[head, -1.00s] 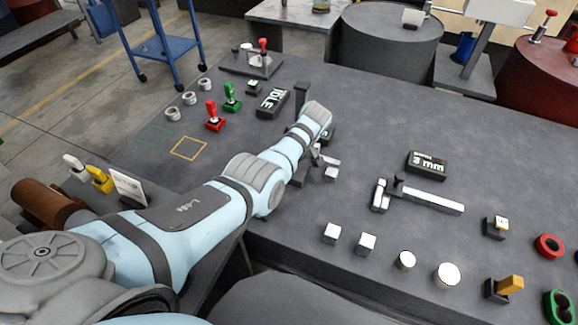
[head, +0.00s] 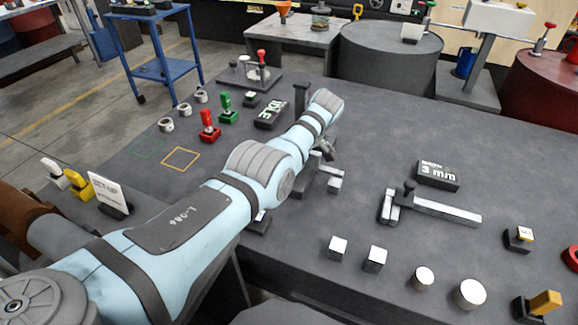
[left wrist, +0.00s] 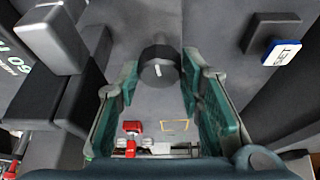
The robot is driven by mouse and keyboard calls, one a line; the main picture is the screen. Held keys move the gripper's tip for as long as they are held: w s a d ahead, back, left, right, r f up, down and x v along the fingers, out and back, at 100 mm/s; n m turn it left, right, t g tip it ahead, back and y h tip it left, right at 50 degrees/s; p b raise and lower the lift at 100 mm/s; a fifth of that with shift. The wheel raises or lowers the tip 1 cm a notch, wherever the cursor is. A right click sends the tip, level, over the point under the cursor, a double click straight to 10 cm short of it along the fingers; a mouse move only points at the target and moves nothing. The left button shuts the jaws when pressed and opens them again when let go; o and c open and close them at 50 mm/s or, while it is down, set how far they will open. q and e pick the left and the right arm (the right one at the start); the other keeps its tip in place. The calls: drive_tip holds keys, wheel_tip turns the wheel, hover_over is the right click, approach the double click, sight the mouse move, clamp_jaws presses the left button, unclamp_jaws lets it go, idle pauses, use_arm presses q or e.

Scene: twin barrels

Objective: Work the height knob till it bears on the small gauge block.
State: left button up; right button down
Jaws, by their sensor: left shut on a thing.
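The height knob (left wrist: 158,68) is a dark round knob with a white index mark, seen in the left wrist view. My left gripper (left wrist: 157,85) has its teal-padded fingers on either side of the knob and is shut on it. In the head view my left arm reaches over the table, and the wrist hides the knob and most of the gripper. A small silver block (head: 334,184) shows just right of the wrist; I cannot tell if it is the gauge block. Contact between knob and gauge block cannot be seen. My right gripper is not in view.
A caliper-like tool (head: 432,208) lies beside a "3 mm" display (head: 438,175). Silver blocks (head: 375,259) and cylinders (head: 470,294) stand near the front edge. An "IDLE" display (head: 272,113) and red (head: 209,126) and green levers (head: 227,108) stand beyond my arm.

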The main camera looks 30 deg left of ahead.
use_arm(q)
drive_tip(key=o, duration=1.1)
drive_tip(key=shift+o, duration=0.3)
drive_tip(key=shift+s+r, duration=0.1)
